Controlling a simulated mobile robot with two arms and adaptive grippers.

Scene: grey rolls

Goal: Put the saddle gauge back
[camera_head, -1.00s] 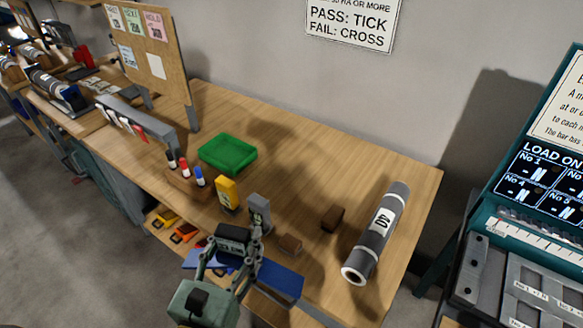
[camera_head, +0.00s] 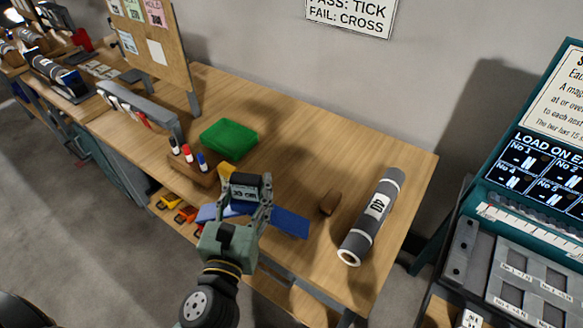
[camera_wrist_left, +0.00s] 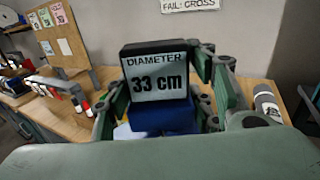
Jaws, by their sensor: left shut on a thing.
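The saddle gauge (camera_head: 290,222) has blue wings and a dark head with a display. My left gripper (camera_head: 246,190) is shut on its head, with one finger on each side, and holds it over the near part of the bench. In the left wrist view the gauge's display (camera_wrist_left: 158,84) reads "DIAMETER 33 cm", with blue below it. The gripper and gauge hide part of the bench and most of a yellow item (camera_head: 227,172) behind them. My right gripper is not in view.
Bare bench top (camera_head: 310,145) lies toward the wall.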

